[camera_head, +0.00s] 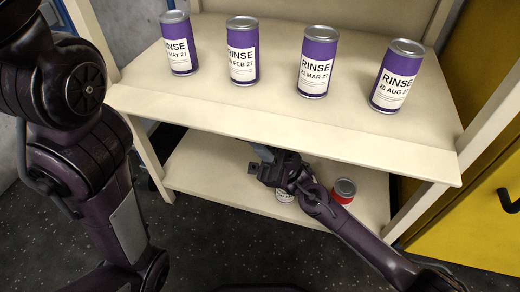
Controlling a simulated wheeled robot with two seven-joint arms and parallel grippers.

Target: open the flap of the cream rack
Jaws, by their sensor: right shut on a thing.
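The cream rack (165,88) stands in front of me with an upper and a lower shelf. Its flap (350,150) is the long cream board along the front of the upper shelf. The flap slopes slightly and spans between the posts. My right gripper (262,155) is at the flap's lower edge, left of its middle, and is shut on it. Its fingertips are partly hidden under the edge. My left arm (95,160) fills the left side, and its gripper is out of view.
Several purple RINSE cans (316,65) stand upright in a row on the upper shelf. On the lower shelf (210,170) are a red can (343,190) and a white-labelled can (285,196), partly hidden by my right arm. A yellow cabinet (480,215) stands at right.

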